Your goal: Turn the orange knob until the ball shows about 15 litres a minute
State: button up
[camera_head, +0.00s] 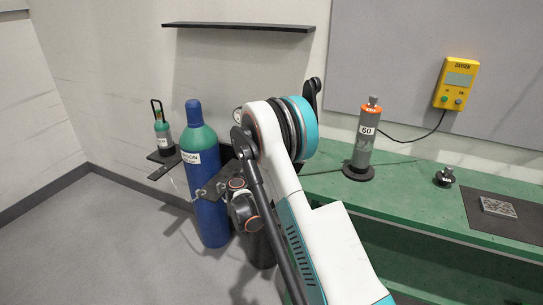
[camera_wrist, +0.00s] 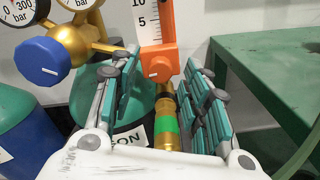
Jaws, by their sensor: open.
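The orange knob (camera_wrist: 158,64), with a white mark on its face, sits at the bottom of an orange flowmeter with a clear scale tube (camera_wrist: 147,20) in the wrist view. The figures 10 and 5 show on the scale. Its upper part is cut off, and I cannot make out the ball. My gripper (camera_wrist: 161,74) is open, its teal-padded fingers left and right of the knob in the picture. I cannot tell whether they reach around it or touch it. In the head view my arm hides the knob and flowmeter.
A brass regulator with a blue knob (camera_wrist: 43,61) and gauges (camera_wrist: 18,10) is close at left. A gold fitting with a green band (camera_wrist: 166,125) is below. A blue cylinder (camera_head: 209,200) stands by my arm. The green bench (camera_head: 410,200) is at right.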

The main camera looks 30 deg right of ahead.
jog(key=shift+w+d, duration=0.45)
jog(key=shift+d, duration=0.1)
grip_shut()
jog(key=shift+n, duration=0.3)
jog(key=n+b, duration=0.1)
jog(key=n, duration=0.9)
dwell(0.5)
